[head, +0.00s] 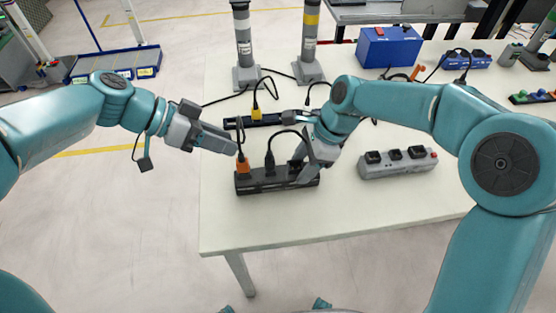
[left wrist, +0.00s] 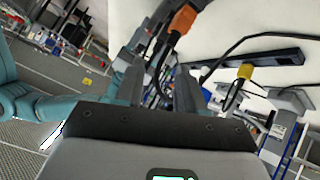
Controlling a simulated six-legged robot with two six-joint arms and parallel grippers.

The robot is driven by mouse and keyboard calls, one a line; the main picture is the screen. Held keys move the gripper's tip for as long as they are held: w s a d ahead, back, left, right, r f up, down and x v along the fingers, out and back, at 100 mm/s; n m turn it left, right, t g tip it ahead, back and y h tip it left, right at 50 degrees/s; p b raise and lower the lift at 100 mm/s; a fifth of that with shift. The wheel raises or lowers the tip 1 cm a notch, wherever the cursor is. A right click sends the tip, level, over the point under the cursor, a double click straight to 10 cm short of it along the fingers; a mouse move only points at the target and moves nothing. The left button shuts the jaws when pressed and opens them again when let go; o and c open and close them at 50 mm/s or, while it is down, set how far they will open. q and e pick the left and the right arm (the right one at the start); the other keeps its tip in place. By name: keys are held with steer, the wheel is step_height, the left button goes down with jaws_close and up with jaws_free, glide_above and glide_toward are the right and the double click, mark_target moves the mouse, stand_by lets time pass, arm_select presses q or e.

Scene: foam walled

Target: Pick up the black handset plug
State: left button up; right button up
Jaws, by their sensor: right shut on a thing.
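A black power strip (head: 255,188) lies near the table's front left. An orange plug (head: 243,166) stands at its left end, and a black plug (head: 269,164) with a black cable stands right of it. My right gripper (head: 303,170) is down at the strip's right part, shut on a dark plug that its fingers mostly hide. I cannot tell which black plug is the handset one. My left gripper (head: 234,149) is above and left of the orange plug, apart from it. In the left wrist view its fingers (left wrist: 158,88) are spread, with the orange plug (left wrist: 183,19) beyond them.
A second black strip (head: 290,119) with a yellow plug (head: 256,113) lies behind. A grey strip (head: 398,163) with several black sockets lies to the right. Two grey posts, a blue box (head: 388,48) and a blue strip (head: 467,60) stand farther back. The table's front is clear.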

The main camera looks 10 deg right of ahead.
arm_select(q)
steer(key=n, duration=0.8)
steer(key=shift+s+a+f+y, duration=0.1)
steer(key=shift+a+f+y, duration=0.2)
steer(key=shift+a, duration=0.1)
steer(key=s+d+r+n+t+y, duration=0.15)
steer(key=r+n, duration=0.25)
steer(key=n, duration=0.9)
steer(key=d+r+n+g+y, duration=0.15)
steer(key=r+n, duration=0.25)
steer(key=n, duration=0.8)
steer(key=t, duration=0.1)
glide_toward(270, 158)
steer(key=d, duration=0.2)
steer(key=shift+y, duration=0.4)
steer(key=x, duration=0.5)
steer(key=shift+w+a+f, duration=0.1)
steer(key=shift+w+f, duration=0.1)
steer(key=shift+w, duration=0.25)
jaws_close()
